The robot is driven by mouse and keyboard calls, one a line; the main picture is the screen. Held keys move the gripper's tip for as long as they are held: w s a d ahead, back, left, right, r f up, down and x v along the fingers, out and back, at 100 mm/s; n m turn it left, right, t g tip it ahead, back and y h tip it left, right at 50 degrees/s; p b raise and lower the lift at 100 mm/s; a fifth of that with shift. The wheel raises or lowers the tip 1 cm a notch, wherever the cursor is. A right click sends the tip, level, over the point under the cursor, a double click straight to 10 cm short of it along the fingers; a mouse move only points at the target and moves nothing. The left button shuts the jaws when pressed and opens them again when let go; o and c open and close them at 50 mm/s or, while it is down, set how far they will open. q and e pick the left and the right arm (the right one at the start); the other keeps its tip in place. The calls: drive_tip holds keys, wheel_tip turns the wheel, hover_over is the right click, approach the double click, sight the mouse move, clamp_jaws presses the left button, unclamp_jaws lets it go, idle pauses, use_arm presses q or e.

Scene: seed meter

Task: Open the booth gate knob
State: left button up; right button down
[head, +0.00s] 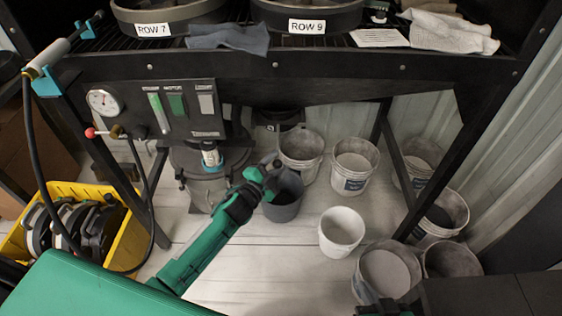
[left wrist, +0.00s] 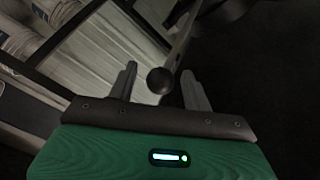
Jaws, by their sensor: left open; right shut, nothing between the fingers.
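A dark round knob (left wrist: 160,80) on a thin rod shows in the left wrist view, between the two fingertips of my left gripper (left wrist: 160,88). The fingers are open and stand on either side of it, with gaps visible. In the head view my left gripper (head: 263,178) is at the end of the green arm, under the bench, in front of a dark grey bucket. A small dark round shape (head: 277,163) there may be the same knob. My right gripper (head: 385,308) shows only partly at the bottom edge; it looks shut and empty.
A panel (head: 180,112) with a gauge and a red-tipped valve (head: 90,132) is at left. Several buckets, one white (head: 341,231), stand on the floor. A yellow crate (head: 130,245) is at lower left. Black bench legs (head: 440,180) flank the space.

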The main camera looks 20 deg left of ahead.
use_arm(q)
drive_tip(key=shift+x, duration=1.2)
use_arm(e)
drive_tip(key=shift+a, duration=0.3)
use_arm(q)
drive_tip(key=shift+c, duration=0.2)
